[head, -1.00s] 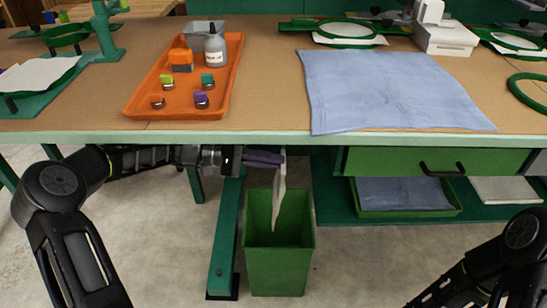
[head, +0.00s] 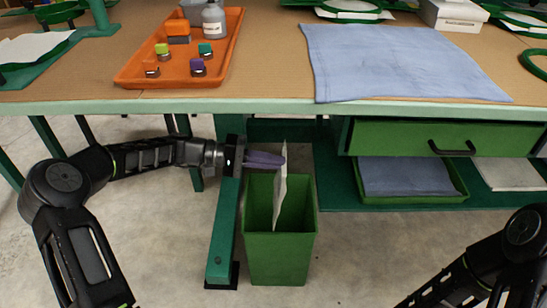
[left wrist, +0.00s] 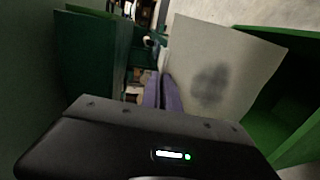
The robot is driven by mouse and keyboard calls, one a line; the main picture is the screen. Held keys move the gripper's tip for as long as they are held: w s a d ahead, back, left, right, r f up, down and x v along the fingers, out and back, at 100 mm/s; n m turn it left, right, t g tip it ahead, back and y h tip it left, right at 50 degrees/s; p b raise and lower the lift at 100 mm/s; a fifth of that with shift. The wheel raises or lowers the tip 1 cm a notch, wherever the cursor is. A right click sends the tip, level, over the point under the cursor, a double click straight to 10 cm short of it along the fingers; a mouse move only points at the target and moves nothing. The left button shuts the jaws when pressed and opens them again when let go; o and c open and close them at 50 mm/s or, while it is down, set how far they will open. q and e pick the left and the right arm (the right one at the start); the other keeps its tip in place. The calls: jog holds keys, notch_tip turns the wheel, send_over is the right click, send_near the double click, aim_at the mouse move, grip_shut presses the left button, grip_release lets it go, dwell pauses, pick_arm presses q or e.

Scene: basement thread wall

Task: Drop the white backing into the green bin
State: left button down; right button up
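The white backing (head: 281,188) is a thin sheet hanging upright, seen nearly edge-on, with its lower part inside the mouth of the green bin (head: 280,258). In the left wrist view the backing (left wrist: 215,70) is a pale sheet with a grey smudge, and the green bin (left wrist: 285,120) is to its right. My left gripper (head: 277,160) has its purple-grey fingers at the backing's upper part, just above the bin's rim, and is shut on it. In the left wrist view the fingers (left wrist: 163,95) are together beside the sheet. My right gripper is out of view; only my right arm shows.
The workbench edge (head: 290,107) runs above my left arm. A green table leg (head: 225,225) stands left of the bin. A green drawer (head: 440,137) and a lower shelf with a tray (head: 412,192) are to the right. Concrete floor is clear between bin and right arm.

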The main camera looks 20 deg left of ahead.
pick_arm(q)
jog(key=shift+f+b, duration=1.05)
jog(key=shift+f, duration=1.35)
jog(key=c, duration=1.5)
grip_release()
jog(key=shift+c, duration=0.2)
jog(key=p+v, duration=0.3)
jog(key=v, duration=0.5)
jog(key=shift+d, duration=0.1)
